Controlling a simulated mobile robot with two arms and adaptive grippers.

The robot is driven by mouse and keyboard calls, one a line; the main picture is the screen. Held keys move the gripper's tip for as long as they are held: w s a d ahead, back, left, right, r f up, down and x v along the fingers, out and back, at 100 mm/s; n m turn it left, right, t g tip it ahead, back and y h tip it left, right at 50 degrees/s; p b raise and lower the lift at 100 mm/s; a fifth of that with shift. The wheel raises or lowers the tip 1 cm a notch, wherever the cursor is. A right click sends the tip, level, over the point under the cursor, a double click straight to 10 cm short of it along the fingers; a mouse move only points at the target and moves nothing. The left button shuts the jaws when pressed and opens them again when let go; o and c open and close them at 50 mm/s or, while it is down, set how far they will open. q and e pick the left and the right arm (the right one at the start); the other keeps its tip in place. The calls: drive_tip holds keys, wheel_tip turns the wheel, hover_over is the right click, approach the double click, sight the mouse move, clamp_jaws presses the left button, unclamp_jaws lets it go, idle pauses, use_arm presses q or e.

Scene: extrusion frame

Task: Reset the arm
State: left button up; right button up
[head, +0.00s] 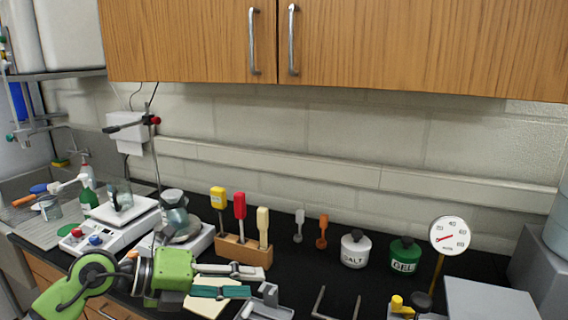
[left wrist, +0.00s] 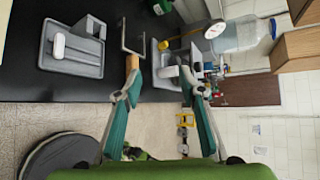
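My left gripper (head: 256,282) is in the lower middle of the head view, in front of the black counter and pointing right. Its green body (head: 172,272) is at the left of its fingers. In the left wrist view the two teal-sided fingers (left wrist: 162,88) stand well apart, with nothing seen held between them. My right gripper shows in neither view.
The black counter (head: 322,277) holds a wooden block (head: 243,252) with coloured-handled tools, a white SALT jar (head: 354,250), a green GELL jar (head: 404,255) and a dial gauge (head: 449,236). A balance (head: 112,222) stands left. Wooden cabinets (head: 380,45) hang above. Grey fixtures (left wrist: 72,50) lie near the counter's front.

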use_arm(q)
drive_tip(key=s+d+r+n+t+h, duration=0.2)
drive_tip(key=d+r+h, duration=0.3)
drive_tip(key=r, duration=0.1)
drive_tip(key=w+a+r+n+t+y, duration=0.2)
drive_tip(key=a+r+n+t+y, duration=0.3)
drive_tip(key=n+t, duration=0.65)
drive_tip(key=w+a+f+n+t+y, duration=0.1)
drive_tip(key=w+a+f+n+y, duration=0.1)
drive_tip(key=a+f+n+y, duration=1.1)
drive_tip(key=s+a+f+n+g+y, duration=0.15)
drive_tip(key=s+f+n+g, duration=0.35)
drive_tip(key=f, duration=0.5)
drive_tip(key=s+d+f+n+g+h, duration=0.1)
drive_tip(key=s+f+g, duration=0.5)
drive_tip(key=s+f, duration=0.45)
drive_tip(key=s+d+f+n+g+h, duration=0.1)
drive_tip(key=s+f+g, duration=0.55)
drive_tip(key=s, duration=0.65)
drive_tip(key=s+f, duration=0.3)
drive_tip(key=f, duration=2.6)
drive_tip(key=s+a+f+g, duration=0.1)
drive_tip(key=s+a+f, duration=0.2)
drive_tip(key=s+f, duration=1.2)
drive_tip(key=shift+s+f+m+b, duration=0.35)
drive_tip(key=shift+s+b, duration=0.1)
drive_tip(key=shift+s, duration=0.35)
